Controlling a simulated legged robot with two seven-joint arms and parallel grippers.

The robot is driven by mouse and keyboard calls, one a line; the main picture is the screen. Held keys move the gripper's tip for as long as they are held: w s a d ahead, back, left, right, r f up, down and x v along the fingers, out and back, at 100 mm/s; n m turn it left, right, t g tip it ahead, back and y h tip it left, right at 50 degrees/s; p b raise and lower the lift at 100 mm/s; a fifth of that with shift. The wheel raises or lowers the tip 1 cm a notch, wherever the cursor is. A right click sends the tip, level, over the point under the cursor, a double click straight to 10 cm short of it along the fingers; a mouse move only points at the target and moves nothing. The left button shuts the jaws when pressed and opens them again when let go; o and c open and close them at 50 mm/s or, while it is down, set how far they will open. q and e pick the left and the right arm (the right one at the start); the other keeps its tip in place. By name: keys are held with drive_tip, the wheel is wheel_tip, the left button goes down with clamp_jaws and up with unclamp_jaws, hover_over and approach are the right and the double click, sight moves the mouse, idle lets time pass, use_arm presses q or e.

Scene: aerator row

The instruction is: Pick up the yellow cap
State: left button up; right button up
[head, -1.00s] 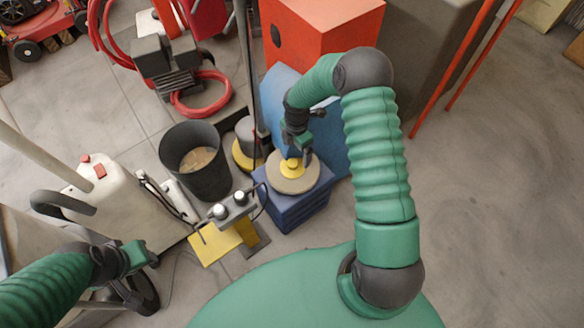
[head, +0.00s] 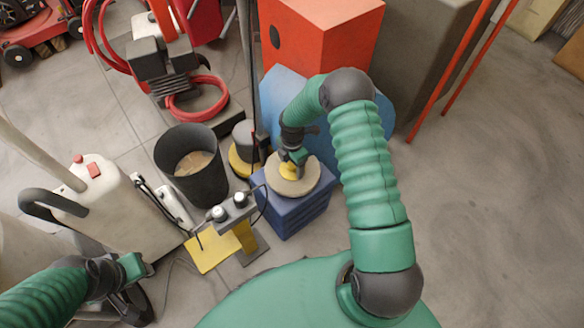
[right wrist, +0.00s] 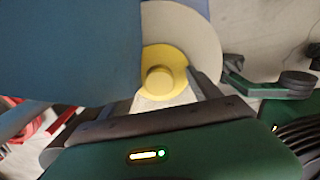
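The yellow cap (head: 288,171) sits on a round tan disc (head: 297,186) on top of a blue box (head: 290,213). My right gripper (head: 293,162) is down at the cap and hides part of it in the head view. In the right wrist view the cap (right wrist: 160,78) shows as a yellow disc with a raised round knob, near the ends of the spread fingers. The right gripper looks open; I cannot tell whether a finger touches the cap. My left gripper (head: 138,268) is at the lower left, away from the cap, its fingers unclear.
A dark bucket (head: 192,165) stands left of the blue box. A small stand with knobs (head: 232,210) and a yellow plate (head: 213,250) are in front. A blue panel (head: 270,90) and an orange box (head: 318,40) rise behind.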

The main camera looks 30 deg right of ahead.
drive_tip(key=shift+s+d+f, duration=0.1)
drive_tip(key=shift+d, duration=0.2)
drive_tip(key=c, duration=0.7)
drive_tip(key=shift+a, duration=0.15)
drive_tip(key=shift+c, duration=1.1)
drive_tip(key=shift+s, duration=0.1)
